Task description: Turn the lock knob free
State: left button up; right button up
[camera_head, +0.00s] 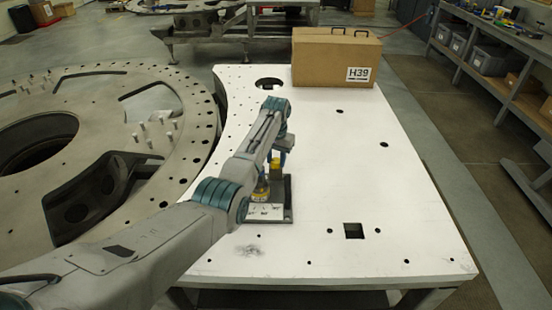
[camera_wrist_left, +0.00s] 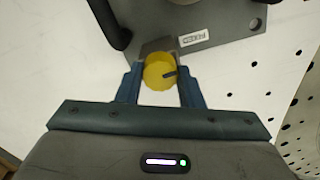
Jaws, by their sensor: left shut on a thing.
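The lock knob (camera_wrist_left: 159,72) is yellow and round with a dark mark on its right side. In the left wrist view it sits between the two fingers of my left gripper (camera_wrist_left: 160,82), which is shut on it. The knob is at the edge of a grey plate (camera_wrist_left: 235,22) with a small white label (camera_wrist_left: 193,38). In the head view the plate (camera_head: 265,212) lies on the white table, with yellow parts (camera_head: 262,188) showing beside my arm. My left gripper (camera_head: 283,148) is partly hidden there by its own arm. My right gripper is in neither view.
The white table (camera_head: 380,215) has several holes and a square opening (camera_head: 354,231). A cardboard box marked H39 (camera_head: 335,58) stands at its back. A large round metal ring (camera_head: 190,95) is on the left. The table's right side is clear.

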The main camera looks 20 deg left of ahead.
pick_arm(q)
jog(key=n, duration=0.9)
jog(key=shift+r, duration=0.1)
jog(key=n, duration=0.5)
jog(key=shift+n, duration=1.6)
jog(key=shift+a, duration=0.1)
jog(key=o, duration=1)
